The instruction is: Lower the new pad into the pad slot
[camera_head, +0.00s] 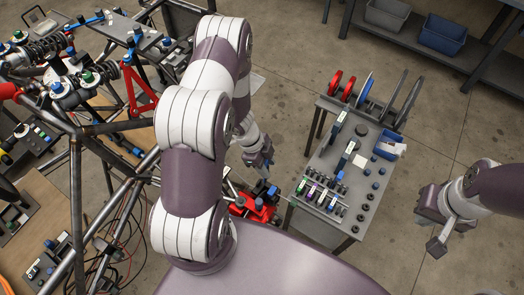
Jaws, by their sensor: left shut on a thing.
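My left gripper (264,171) points down between the tube chassis and the grey cart. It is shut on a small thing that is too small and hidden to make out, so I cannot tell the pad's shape. Below its fingertips is a red part (251,207) with blue pieces at the chassis's right side. I cannot make out the pad slot or whether the held thing touches the red part. My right gripper (432,222) hangs in the air right of the cart, away from everything. I see nothing in it, and its finger gap is unclear.
The tube chassis (75,190) fills the left. The grey cart (318,222) carries discs (365,88), a blue-and-white bin (391,145) and several small parts. A shelf with a grey bin (387,14) and a blue bin (443,35) stands at the back right. Floor right of the cart is clear.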

